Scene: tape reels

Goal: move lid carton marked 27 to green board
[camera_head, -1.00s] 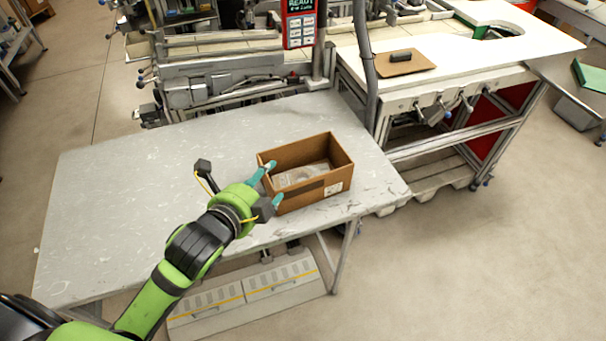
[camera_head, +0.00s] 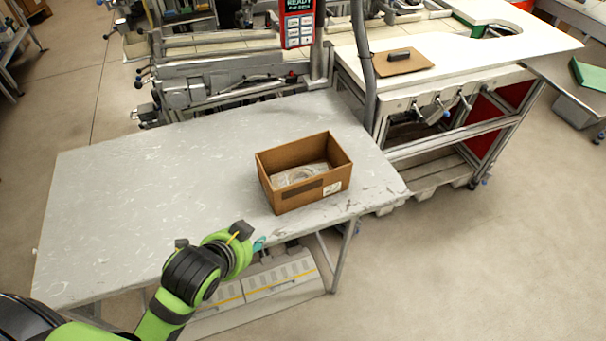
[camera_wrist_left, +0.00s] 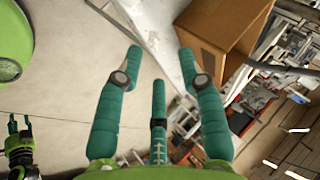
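An open brown carton (camera_head: 290,197) stands upright near the right end of the grey table. A grey-white round item lies inside it. A white label shows on its front, but I cannot read a number. My left gripper (camera_head: 260,243) is in front of the carton, at the table's front edge, apart from it. In the left wrist view my left gripper (camera_wrist_left: 163,75) is open and empty, with the carton (camera_wrist_left: 215,40) beyond its fingertips. A green board (camera_head: 591,75) lies at the far right. A small part that looks like my right gripper (camera_wrist_left: 20,125) shows at the lower left.
The grey table (camera_head: 150,190) is bare on its left and middle. A white bench (camera_head: 470,55) behind it holds a brown board with a black handle (camera_head: 403,60). A grey hose (camera_head: 362,60) and machine frames stand behind the table. Open floor lies to the right.

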